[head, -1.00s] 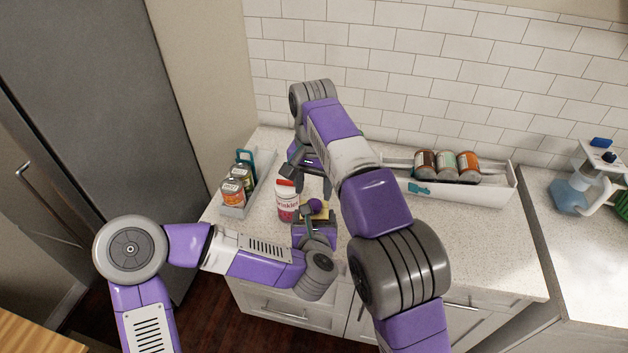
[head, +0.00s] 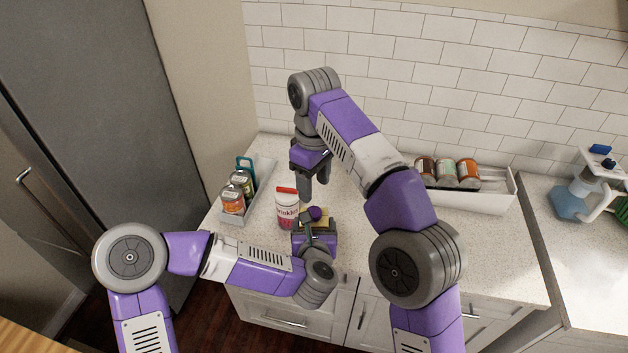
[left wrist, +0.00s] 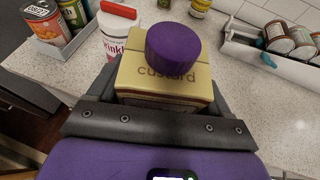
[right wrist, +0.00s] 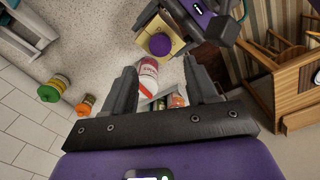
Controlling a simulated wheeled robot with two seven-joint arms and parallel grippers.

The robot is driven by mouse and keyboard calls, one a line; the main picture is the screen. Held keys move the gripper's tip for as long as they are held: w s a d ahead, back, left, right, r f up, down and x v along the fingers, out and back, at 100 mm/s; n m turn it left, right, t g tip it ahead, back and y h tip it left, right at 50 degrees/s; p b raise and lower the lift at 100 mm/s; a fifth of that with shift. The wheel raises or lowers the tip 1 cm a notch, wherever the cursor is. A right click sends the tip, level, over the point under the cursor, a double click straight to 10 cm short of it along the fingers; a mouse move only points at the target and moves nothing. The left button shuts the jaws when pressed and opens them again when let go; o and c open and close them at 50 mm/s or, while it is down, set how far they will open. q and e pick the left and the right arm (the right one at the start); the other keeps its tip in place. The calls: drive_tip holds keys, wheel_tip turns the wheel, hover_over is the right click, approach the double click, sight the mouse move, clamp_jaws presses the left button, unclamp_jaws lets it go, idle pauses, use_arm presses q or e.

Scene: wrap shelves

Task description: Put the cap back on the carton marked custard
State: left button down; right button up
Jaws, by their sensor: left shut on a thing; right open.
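The custard carton (left wrist: 165,82) is a yellow box marked "custard" in the left wrist view. It also shows in the head view (head: 324,222) and the right wrist view (right wrist: 151,29). A purple round cap (left wrist: 173,45) sits on its top; I cannot tell whether it is pressed fully down. My left gripper (head: 317,230) is shut on the carton and holds it near the counter's front. My right gripper (head: 314,188) is open and empty, behind and above the carton. In the right wrist view its fingers (right wrist: 163,90) have the sprinkles jar visible beyond them.
The sprinkles jar (head: 287,210) with a red top stands just left of the carton. A caddy (head: 258,190) of cans stands at the left. A white bin (head: 480,200) of cans lies at the right. Green-lidded (right wrist: 48,92) and orange-lidded (right wrist: 85,105) jars stand on the counter.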

sight(314, 211)
drive_tip(key=shift+f, duration=0.1)
drive_tip(key=shift+f, duration=3.95)
clamp_jaws()
drive_tip(key=shift+o, duration=0.8)
unclamp_jaws()
drive_tip(key=shift+r, duration=0.1)
drive_tip(key=shift+r, duration=3.7)
